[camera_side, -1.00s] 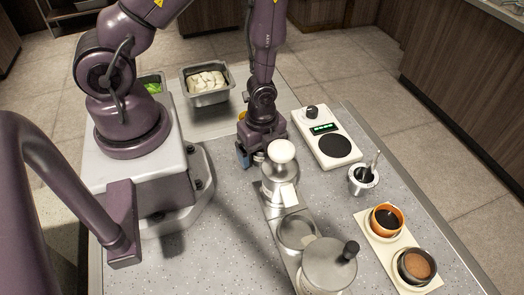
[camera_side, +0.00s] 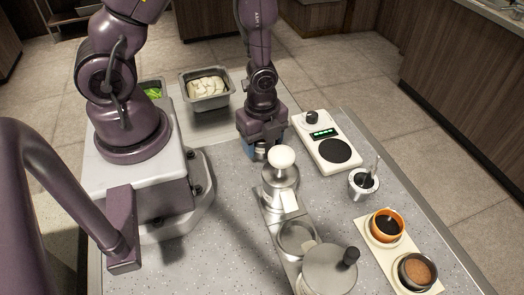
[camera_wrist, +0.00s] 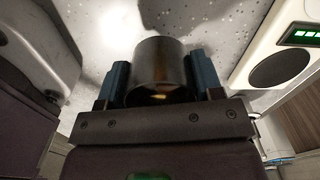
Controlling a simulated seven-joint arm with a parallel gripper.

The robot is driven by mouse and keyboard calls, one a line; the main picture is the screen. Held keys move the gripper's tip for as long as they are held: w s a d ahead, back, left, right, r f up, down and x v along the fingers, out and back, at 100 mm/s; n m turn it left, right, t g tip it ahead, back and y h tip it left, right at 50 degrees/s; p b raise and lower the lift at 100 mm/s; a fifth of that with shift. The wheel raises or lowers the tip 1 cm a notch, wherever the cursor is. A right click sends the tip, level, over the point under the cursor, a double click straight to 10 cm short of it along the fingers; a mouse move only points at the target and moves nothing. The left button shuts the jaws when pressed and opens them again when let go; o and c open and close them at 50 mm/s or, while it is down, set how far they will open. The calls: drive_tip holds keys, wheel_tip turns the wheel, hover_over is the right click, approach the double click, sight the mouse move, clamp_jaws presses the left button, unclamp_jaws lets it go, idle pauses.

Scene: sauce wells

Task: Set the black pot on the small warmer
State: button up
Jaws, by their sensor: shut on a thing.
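My gripper (camera_side: 262,150) is low over the worktop, left of the small warmer. In the wrist view its two blue fingers (camera_wrist: 159,82) are shut on the sides of a dark, glossy cylindrical pot, the black pot (camera_wrist: 158,62). In the side view the gripper mostly hides this pot, and I cannot tell whether it touches the worktop. The small warmer (camera_side: 326,140) is a white slab with a round black plate, a knob and a green display. Its plate is empty. The warmer also shows at the right of the wrist view (camera_wrist: 250,62).
A steel pot with a utensil (camera_side: 363,184) stands beside the warmer. A pale tray (camera_side: 398,250) holds an orange pot (camera_side: 373,228) and a dark pot of brown sauce (camera_side: 402,274). A white-knobbed steel piece (camera_side: 277,180) and a lidded pot (camera_side: 325,272) stand in front of my gripper.

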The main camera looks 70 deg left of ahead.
wheel_tip(320, 180, up, 5)
drive_tip(key=shift+f, duration=0.15)
drive_tip(key=shift+s+d, duration=0.1)
drive_tip(key=shift+d, duration=0.05)
drive_tip(key=w+d+f, duration=0.1)
drive_tip(key=w+d, duration=0.2)
drive_tip(key=w, duration=0.8)
drive_tip(key=r, duration=0.1)
hover_over(335, 150)
drive_tip(key=shift+f, duration=2.95)
drive_tip(key=shift+f, duration=0.45)
drive_tip(key=o, duration=1.1)
